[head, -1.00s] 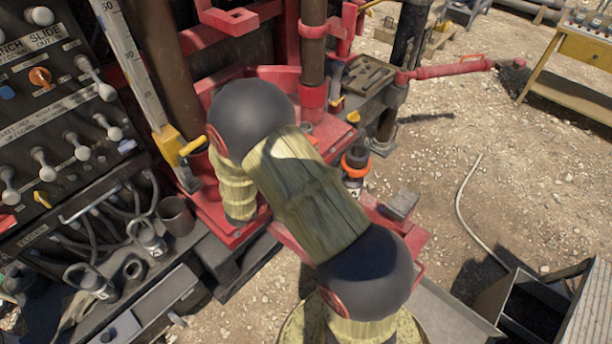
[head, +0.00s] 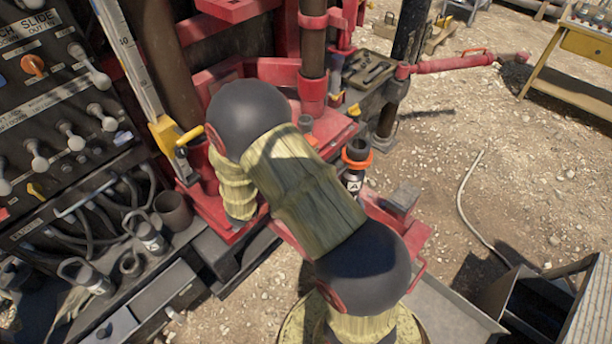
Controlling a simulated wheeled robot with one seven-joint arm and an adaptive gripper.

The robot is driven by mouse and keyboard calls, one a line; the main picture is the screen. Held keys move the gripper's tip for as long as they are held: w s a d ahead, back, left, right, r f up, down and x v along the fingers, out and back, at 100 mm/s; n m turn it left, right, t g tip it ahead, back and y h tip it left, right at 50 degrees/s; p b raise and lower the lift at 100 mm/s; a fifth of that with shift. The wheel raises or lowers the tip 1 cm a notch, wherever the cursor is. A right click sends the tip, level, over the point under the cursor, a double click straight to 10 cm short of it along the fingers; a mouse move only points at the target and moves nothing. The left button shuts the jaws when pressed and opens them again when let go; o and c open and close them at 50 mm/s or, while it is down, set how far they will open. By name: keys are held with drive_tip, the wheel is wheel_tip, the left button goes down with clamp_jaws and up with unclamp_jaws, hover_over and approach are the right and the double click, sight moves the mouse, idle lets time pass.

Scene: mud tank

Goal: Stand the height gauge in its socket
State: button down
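A tall white graduated scale with a yellow foot, apparently the height gauge (head: 127,52), leans in the picture beside the control panel at upper left. Its yellow lower part (head: 166,136) has a handle, and its bottom end is at the red frame. I cannot tell whether it is seated in a socket or held. My arm, in yellowish sleeves with dark round joints, crosses the middle and bends down near the gauge's foot. My gripper does not show. No socket can be clearly made out.
A control panel (head: 60,110) with levers stands at left, with hoses and a brown cup (head: 173,212) below. A black cylinder with an orange collar (head: 357,153) stands right of my arm. A red rig frame (head: 335,130) fills the middle. Open gravel lies at right.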

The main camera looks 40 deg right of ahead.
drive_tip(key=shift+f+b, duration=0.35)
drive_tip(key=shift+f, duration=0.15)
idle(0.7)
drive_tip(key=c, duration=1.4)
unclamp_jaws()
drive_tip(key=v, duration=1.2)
